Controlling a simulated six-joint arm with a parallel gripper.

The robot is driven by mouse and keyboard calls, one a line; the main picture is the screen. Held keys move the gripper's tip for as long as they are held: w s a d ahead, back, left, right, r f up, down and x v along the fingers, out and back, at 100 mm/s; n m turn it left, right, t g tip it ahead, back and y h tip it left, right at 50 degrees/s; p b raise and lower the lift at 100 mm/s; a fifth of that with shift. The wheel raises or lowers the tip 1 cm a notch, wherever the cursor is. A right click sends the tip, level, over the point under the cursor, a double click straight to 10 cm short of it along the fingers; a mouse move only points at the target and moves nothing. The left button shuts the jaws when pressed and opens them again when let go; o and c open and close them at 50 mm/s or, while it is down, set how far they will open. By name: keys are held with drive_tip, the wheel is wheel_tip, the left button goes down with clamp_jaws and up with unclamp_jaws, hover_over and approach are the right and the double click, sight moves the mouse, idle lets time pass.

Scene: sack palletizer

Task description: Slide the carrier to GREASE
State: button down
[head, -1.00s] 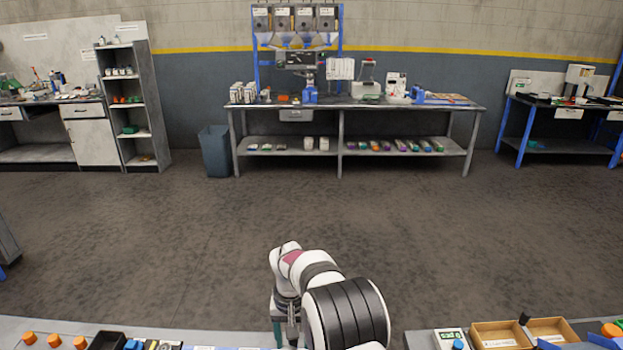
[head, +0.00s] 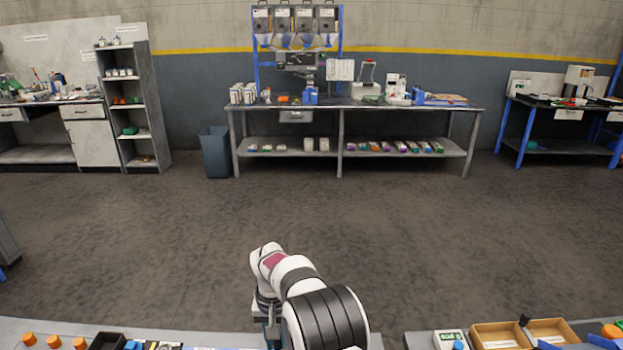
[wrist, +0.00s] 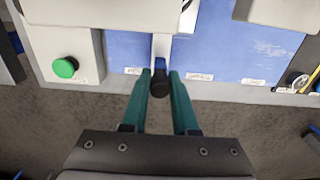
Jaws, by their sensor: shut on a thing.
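In the wrist view my gripper (wrist: 160,77), with its two teal fingers, is closed around a dark knob (wrist: 160,91). The knob sits at the end of a pale stem (wrist: 161,46) that comes down from a white block (wrist: 105,10) at the top edge. This looks like the carrier's handle, but most of the carrier is out of view. Behind it is a blue panel (wrist: 225,50) with several small white labels (wrist: 200,76) along its lower edge; their words are too small to read, so I cannot tell which is GREASE. In the head view the fingertips are hidden.
A green button (wrist: 65,68) on a grey box stands left of the blue panel. Another pale block (wrist: 275,12) is at the upper right. In the head view, cardboard trays (head: 497,337) and a small display device (head: 450,340) lie at the right; orange knobs (head: 54,341) lie at the left.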

drive_tip(key=shift+a, duration=3.8)
drive_tip(key=c, duration=0.5)
unclamp_jaws()
wheel_tip(320, 180, up, 8)
